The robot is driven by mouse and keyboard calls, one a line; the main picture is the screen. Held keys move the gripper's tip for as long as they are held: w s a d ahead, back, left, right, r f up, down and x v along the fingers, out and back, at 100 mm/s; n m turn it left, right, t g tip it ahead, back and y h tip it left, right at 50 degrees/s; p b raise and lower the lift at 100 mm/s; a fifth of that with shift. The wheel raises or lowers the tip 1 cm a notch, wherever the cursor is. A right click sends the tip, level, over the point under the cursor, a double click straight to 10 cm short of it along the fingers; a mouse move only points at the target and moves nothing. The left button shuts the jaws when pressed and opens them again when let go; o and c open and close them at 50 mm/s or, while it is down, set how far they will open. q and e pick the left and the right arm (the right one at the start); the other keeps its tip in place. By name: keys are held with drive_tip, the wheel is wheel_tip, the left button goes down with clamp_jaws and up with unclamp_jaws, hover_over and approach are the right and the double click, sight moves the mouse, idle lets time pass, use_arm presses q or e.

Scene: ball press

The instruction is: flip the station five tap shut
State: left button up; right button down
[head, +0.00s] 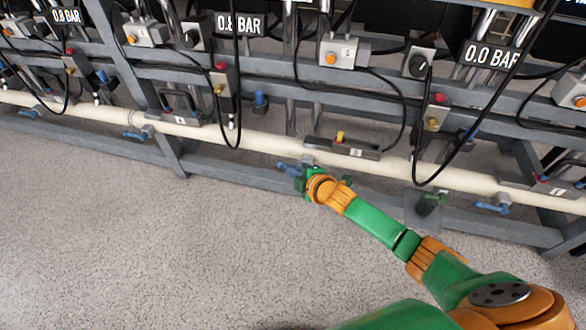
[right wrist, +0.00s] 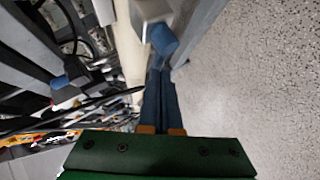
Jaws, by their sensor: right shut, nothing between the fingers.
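The blue-handled tap (head: 286,166) sits under the cream pipe, below the station whose grey box seems to read 5 (head: 341,51). Its handle points left, roughly along the pipe. My right gripper (head: 302,172) is at this tap, just right of the visible handle. In the right wrist view, the blue handle (right wrist: 163,40) hangs from a pale tap body by the pipe. The two shut fingers of my right gripper (right wrist: 160,80) hold nothing, and their tips are close to the handle; I cannot tell whether they touch. My left gripper is not in view.
The cream pipe (head: 270,142) runs along the grey frame. Other blue taps hang at left (head: 139,134) and right (head: 492,206). Black hoses loop down in front. The speckled floor (head: 150,240) is clear.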

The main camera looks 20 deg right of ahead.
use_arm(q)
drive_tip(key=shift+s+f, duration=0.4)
use_arm(e)
wheel_tip(320, 180, down, 4)
drive_tip(key=n+g+h, duration=0.2)
drive_tip(key=g+h, duration=0.1)
drive_tip(key=n+g+h, duration=0.1)
drive_tip(key=g+h, duration=0.2)
drive_tip(key=h, duration=0.1)
drive_tip(key=shift+d+n, duration=0.1)
drive_tip(key=shift+n, duration=0.3)
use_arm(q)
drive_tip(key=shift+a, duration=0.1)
use_arm(e)
drive_tip(key=shift+s+d+f, duration=0.1)
idle(0.9)
idle(0.8)
